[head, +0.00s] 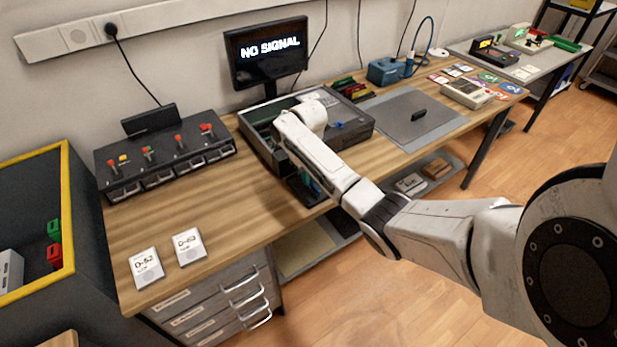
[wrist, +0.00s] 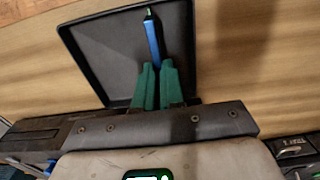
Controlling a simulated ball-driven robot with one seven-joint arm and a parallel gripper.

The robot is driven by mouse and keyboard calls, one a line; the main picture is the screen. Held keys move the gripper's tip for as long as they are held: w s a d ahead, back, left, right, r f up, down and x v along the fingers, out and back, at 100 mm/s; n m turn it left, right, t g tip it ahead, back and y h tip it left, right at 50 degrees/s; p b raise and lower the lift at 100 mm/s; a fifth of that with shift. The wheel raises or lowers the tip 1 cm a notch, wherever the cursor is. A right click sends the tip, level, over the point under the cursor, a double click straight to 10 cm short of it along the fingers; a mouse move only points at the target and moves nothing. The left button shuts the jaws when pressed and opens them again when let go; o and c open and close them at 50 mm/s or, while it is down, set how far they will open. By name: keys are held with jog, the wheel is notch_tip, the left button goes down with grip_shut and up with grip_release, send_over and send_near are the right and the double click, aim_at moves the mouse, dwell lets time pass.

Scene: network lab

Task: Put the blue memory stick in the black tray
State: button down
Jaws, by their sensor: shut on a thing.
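The black tray (head: 297,191) lies at the front edge of the wooden bench, partly hidden by my arm in the head view. In the wrist view the square tray (wrist: 95,45) with its raised rim fills the upper middle. My gripper (wrist: 157,66) has green fingers shut on the blue memory stick (wrist: 152,38). The stick points away from the fingers, with a dark tip, and appears over the tray's inside. I cannot tell whether it touches the tray floor. In the head view the fingers and the stick are mostly hidden by my arm.
An open grey computer case (head: 357,128) stands just behind the tray. A black panel with levers (head: 165,160) stands to its left, and a monitor (head: 266,52) behind. Two white cards (head: 188,247) lie front left. The bench between cards and tray is clear. A grey mat (head: 400,125) lies right.

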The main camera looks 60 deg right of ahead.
jog(key=shift+f, duration=0.25)
jog(key=shift+f, duration=0.15)
jog(key=c, duration=1.2)
grip_release()
jog(key=shift+c, duration=0.2)
